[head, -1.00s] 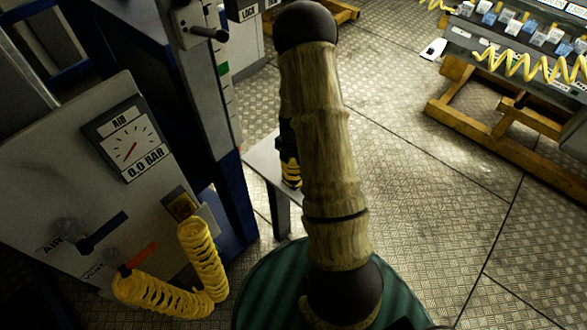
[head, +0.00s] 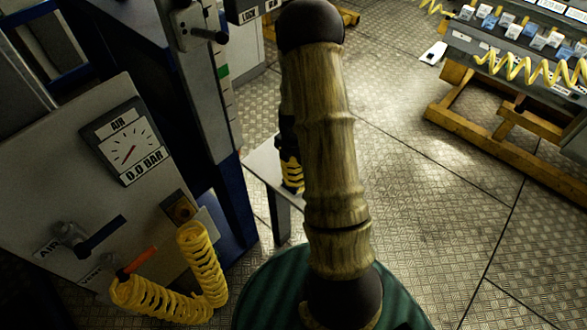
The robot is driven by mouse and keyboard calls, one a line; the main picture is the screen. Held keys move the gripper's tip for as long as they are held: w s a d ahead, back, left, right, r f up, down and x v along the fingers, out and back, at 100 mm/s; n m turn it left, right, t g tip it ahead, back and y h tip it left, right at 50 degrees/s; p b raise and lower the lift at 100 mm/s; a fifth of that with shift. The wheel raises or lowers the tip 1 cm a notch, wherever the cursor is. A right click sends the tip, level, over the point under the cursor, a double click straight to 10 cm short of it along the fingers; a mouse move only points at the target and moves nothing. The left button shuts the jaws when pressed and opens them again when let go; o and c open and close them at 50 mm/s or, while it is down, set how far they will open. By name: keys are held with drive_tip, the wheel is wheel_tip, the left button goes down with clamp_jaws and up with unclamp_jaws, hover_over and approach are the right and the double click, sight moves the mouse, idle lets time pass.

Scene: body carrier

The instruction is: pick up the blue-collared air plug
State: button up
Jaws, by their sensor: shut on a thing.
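A dark part of my gripper (head: 286,132) shows at the left edge of my own large arm, above a small grey shelf (head: 262,160). My arm hides most of it, including the fingertips. A short yellow coil (head: 292,174) hangs just below the dark part, in front of the shelf's right side. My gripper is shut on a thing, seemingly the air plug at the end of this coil. The plug's body and blue collar are hidden, so I cannot see the grip itself.
A blue post (head: 232,200) stands beside the shelf. The floor between is clear.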

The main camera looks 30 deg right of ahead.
wheel_tip(320, 180, up, 8)
drive_tip(key=shift+f+b, duration=0.1)
drive_tip(key=shift+b, duration=1.1)
drive_tip(key=shift+s+a+f, duration=0.1)
